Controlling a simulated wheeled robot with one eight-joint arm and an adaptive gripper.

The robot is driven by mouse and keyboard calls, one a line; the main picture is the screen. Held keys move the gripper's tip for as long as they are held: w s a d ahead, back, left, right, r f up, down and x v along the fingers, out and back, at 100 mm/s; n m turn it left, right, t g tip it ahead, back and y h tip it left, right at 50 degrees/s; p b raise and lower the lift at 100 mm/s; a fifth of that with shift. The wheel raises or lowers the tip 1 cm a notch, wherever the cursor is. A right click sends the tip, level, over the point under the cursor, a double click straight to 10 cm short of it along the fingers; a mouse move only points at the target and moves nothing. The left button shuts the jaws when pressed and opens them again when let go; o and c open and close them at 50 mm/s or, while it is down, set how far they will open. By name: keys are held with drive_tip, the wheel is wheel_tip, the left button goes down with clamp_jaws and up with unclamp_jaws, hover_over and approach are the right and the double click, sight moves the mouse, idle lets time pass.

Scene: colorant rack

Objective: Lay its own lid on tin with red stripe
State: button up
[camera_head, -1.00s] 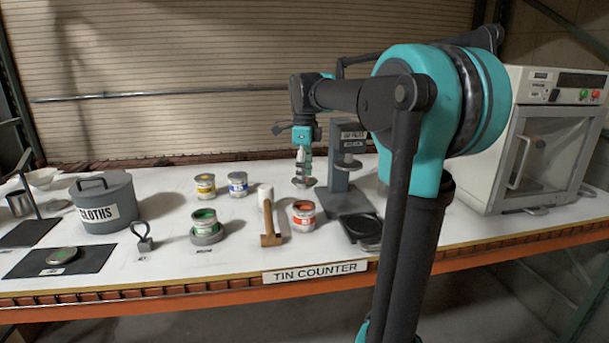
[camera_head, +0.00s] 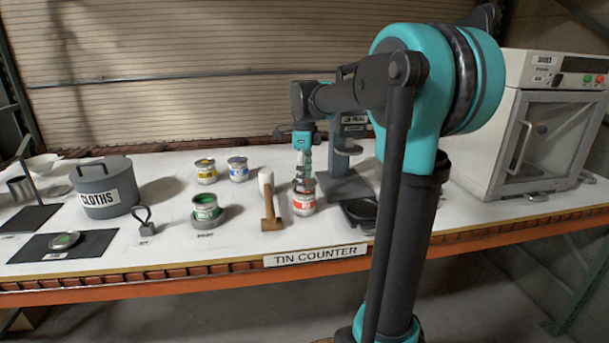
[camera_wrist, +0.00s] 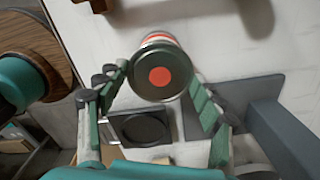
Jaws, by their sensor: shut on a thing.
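The tin with the red stripe (camera_head: 304,204) stands upright on the counter, right of the mallet. In the wrist view its red and white side (camera_wrist: 158,37) shows just past the lid. My gripper (camera_head: 303,182) is directly over this tin. It is shut on a round grey lid with a red dot (camera_wrist: 160,77), its fingers on either side of the rim. The lid hides the tin's mouth in the wrist view. It sits at or just above the tin's top; I cannot tell whether they touch.
A mallet (camera_head: 270,205) stands close left of the tin. A press stand (camera_head: 347,185) and a black dish (camera_head: 358,212) are close on the right. The green tin (camera_head: 206,207), yellow tin (camera_head: 205,172) and blue tin (camera_head: 238,170) are further left. A green-dotted lid (camera_head: 64,240) lies on a dark mat.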

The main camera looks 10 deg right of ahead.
drive_tip(key=shift+f, duration=0.65)
idle(0.5)
drive_tip(key=o, duration=0.8)
drive_tip(key=shift+o, duration=0.2)
